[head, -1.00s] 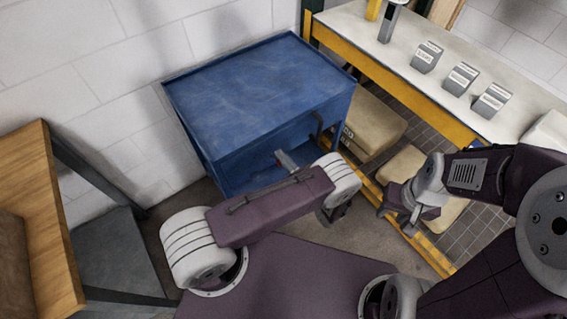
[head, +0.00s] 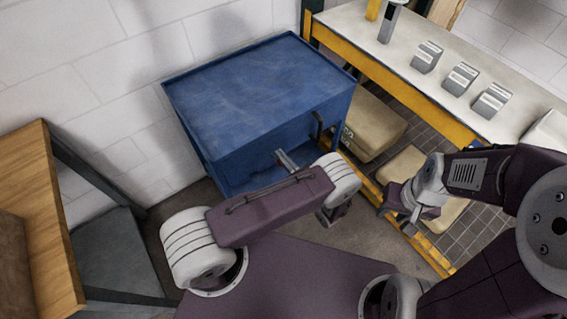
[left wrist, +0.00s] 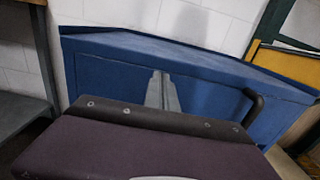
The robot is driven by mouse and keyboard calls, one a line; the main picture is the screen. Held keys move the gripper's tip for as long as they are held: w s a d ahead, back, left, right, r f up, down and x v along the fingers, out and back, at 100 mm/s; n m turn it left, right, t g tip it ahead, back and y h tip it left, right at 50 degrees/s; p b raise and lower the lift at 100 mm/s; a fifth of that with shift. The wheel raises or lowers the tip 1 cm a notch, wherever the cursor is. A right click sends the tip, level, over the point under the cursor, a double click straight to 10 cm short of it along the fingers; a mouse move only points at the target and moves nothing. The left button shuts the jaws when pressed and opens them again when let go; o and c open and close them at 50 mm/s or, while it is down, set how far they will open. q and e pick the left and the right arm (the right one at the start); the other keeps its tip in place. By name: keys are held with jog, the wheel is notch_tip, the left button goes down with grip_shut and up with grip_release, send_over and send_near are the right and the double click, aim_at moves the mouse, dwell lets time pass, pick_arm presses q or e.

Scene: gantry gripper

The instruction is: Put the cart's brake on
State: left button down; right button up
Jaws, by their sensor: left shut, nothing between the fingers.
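The blue cart (head: 255,95) stands against the wall, with a flat top and a recessed front. A dark bent bar (head: 318,125) is on its right front; it also shows in the left wrist view (left wrist: 254,108). I cannot tell whether this bar is the brake. My left gripper (head: 283,156) is in front of the cart's front face, left of the bar and apart from it. Its grey fingers (left wrist: 161,92) are shut and empty. My left forearm hides the gripper's base and the cart's lower part. My right gripper (head: 397,218) appears open and empty, away from the cart.
A white-topped bench with a yellow edge (head: 440,112) stands at the right, bearing several small grey labelled blocks. Tan sacks (head: 372,128) lie below it. A wooden table (head: 45,190) is at the left. Bare floor shows between that table and the cart.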

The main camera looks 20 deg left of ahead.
pick_arm(q)
jog(key=shift+f+b, duration=2.1)
jog(key=shift+f, duration=0.1)
jog(key=shift+w+a+f+b, duration=0.1)
jog(key=shift+f+b, duration=0.55)
jog(key=shift+f, duration=0.15)
jog(key=shift+r, duration=0.25)
jog(key=b+v, duration=0.1)
jog(key=v, duration=0.8)
jog(key=shift+r, duration=0.55)
